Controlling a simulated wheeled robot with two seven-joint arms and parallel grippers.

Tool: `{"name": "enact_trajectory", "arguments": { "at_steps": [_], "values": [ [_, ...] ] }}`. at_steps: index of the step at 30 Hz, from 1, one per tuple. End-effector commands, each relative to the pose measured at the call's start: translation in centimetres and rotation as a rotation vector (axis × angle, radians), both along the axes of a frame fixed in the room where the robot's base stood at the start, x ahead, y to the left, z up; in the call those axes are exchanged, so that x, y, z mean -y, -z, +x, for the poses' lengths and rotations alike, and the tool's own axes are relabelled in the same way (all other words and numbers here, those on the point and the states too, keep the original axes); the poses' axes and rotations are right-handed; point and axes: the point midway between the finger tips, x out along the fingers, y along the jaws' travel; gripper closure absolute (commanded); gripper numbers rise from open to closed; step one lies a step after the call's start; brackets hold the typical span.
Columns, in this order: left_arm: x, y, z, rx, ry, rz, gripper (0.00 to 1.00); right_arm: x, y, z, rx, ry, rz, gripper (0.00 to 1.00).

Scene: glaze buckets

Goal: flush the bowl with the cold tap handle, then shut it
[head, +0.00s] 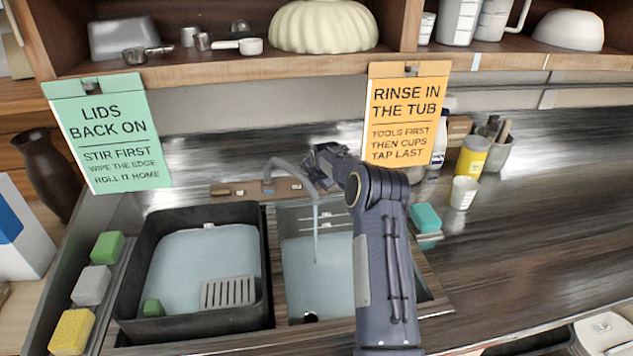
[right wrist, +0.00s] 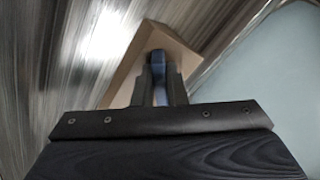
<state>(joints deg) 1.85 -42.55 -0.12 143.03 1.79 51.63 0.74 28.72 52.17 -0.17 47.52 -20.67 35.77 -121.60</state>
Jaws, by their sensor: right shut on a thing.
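My right gripper (head: 318,168) reaches over the sink to the tap deck behind it. In the right wrist view its fingers (right wrist: 157,92) are shut on the blue cold tap handle (right wrist: 157,64). The handle is mostly hidden by my gripper in the head view. The curved grey spout (head: 287,163) stands on the wooden deck (head: 240,188), left of my gripper. A stream of water (head: 316,235) falls from it into the right sink bowl (head: 300,270), which holds pale bluish water. My forearm hides the bowl's right part. My left gripper is not in view.
A dark tub (head: 262,240) with water, a slotted grey piece and a green block stands left of the bowl. Sponges (head: 92,285) line the left edge. The right counter is mostly clear.

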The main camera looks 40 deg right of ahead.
Motion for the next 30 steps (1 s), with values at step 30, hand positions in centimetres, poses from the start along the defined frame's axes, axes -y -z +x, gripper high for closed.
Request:
{"name": "enact_trajectory", "arguments": {
  "at_steps": [30],
  "values": [
    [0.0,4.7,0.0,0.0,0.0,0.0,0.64,0.0,0.3,-0.3,0.167,0.47,0.304,1.0]
  ]
}}
